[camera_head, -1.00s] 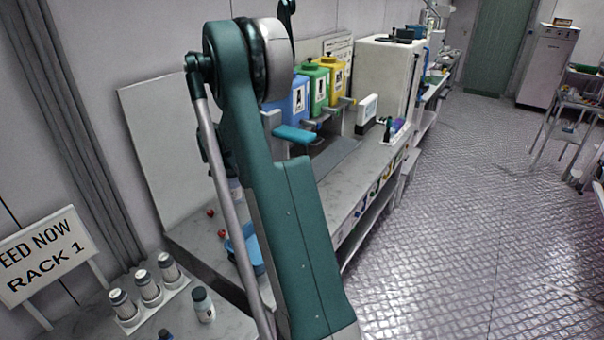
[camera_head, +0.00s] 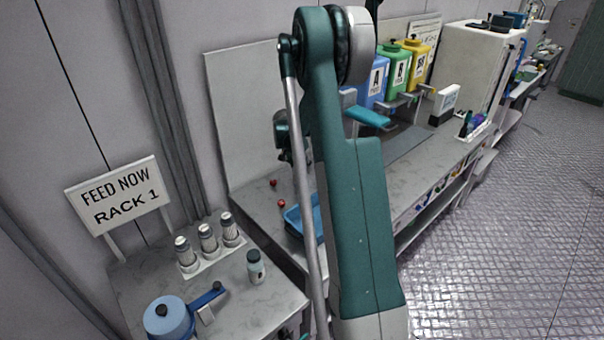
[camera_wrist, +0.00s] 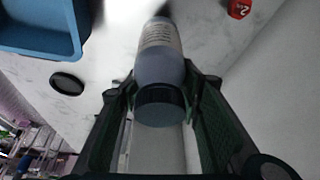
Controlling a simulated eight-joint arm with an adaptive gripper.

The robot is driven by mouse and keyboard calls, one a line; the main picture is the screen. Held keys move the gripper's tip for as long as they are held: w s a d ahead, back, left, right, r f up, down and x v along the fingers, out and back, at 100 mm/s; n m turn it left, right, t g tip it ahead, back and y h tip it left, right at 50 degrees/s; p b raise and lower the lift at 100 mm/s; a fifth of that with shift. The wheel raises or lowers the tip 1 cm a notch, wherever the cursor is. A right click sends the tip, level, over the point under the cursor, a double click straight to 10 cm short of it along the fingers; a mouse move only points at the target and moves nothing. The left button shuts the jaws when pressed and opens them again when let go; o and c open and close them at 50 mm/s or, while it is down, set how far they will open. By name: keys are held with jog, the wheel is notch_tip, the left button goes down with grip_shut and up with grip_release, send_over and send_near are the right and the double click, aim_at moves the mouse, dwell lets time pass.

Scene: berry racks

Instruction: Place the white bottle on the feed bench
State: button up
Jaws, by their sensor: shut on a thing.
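In the wrist view my gripper (camera_wrist: 160,95) is shut on a pale grey-white bottle (camera_wrist: 160,55) with a printed label and a dark cap. The cap points toward the wrist camera. I cannot tell whether its base touches the marble worktop. In the head view my arm hides the held bottle and most of the gripper. The feed bench (camera_head: 262,318) is the grey marble-topped table at the lower left, with a "FEED NOW RACK 1" sign (camera_head: 120,194).
On the feed bench stand several capped bottles, three in a white holder (camera_head: 215,264), one loose (camera_head: 257,267), and a blue pot (camera_head: 168,318). A blue tray (camera_wrist: 35,45), a black disc (camera_wrist: 67,84) and a red piece (camera_wrist: 239,9) lie near my gripper.

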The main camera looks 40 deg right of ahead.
aim_at(297, 159)
jog(key=shift+f, duration=1.85)
jog(key=shift+f, duration=0.15)
jog(key=o, duration=1)
jog(key=shift+o, duration=0.2)
jog(key=shift+v, duration=6.2)
jog(key=shift+w, duration=0.1)
